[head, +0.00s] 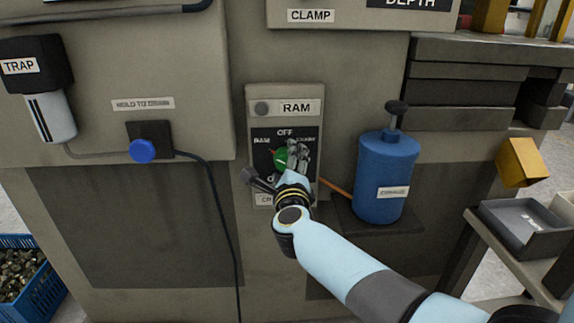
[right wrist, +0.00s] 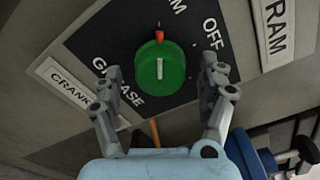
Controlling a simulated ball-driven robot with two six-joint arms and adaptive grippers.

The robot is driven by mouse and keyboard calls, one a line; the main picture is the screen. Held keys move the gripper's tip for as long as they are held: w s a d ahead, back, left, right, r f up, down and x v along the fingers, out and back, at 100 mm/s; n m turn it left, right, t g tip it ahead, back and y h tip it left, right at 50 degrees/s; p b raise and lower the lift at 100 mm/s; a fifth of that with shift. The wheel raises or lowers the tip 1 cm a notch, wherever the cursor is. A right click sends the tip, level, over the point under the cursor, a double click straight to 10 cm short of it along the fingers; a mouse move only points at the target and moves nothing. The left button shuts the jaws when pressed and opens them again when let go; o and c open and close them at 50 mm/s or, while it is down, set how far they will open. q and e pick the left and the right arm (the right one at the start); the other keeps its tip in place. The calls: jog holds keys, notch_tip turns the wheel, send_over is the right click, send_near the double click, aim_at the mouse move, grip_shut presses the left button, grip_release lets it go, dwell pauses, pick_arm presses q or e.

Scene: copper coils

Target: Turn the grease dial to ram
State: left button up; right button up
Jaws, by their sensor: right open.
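The green dial (right wrist: 160,72) sits on a dark label plate (head: 262,158) and has a white line and a red pointer tip. In the right wrist view the red tip points up, just left of a cut-off word ending in M; OFF is to the right and GREASE to the lower left. In the head view the dial (head: 280,159) shows partly behind my right gripper, its red tip toward the RAM side at upper left. My right gripper (right wrist: 155,62) is open, with one finger on each side of the dial; contact cannot be told. My left gripper is out of view.
A RAM sign (head: 297,107) is above the dial. A blue canister (head: 384,180) stands on a ledge to the right. A blue knob (head: 142,150) and a hanging cable are to the left. A grey tray (head: 525,228) is at the far right.

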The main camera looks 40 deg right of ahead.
jog(key=v, duration=1.2)
jog(key=s+a+f+n+g+y, duration=0.1)
jog(key=s+f+n+g+y, duration=0.15)
jog(key=s+f+n, duration=0.55)
jog(key=s+f+n+g+y, duration=0.1)
jog(key=s+f+n+y, duration=0.2)
jog(key=f, duration=0.9)
jog(key=s+a+f+n+g+y, duration=0.1)
jog(key=s+f+n+g+y, duration=0.1)
jog(key=s+f+n, duration=0.65)
jog(key=s+d+f+n+g, duration=0.1)
jog(key=s+f+n+g, duration=0.3)
jog(key=s, duration=0.9)
jog(key=s+d+f+n+g, duration=0.1)
jog(key=s+f+n+g, duration=0.4)
jog(key=s+f, duration=0.6)
jog(key=shift+s+d+f+n+y, duration=0.3)
jog(key=shift+s+d+n+y, duration=0.1)
jog(key=shift+s+n, duration=0.75)
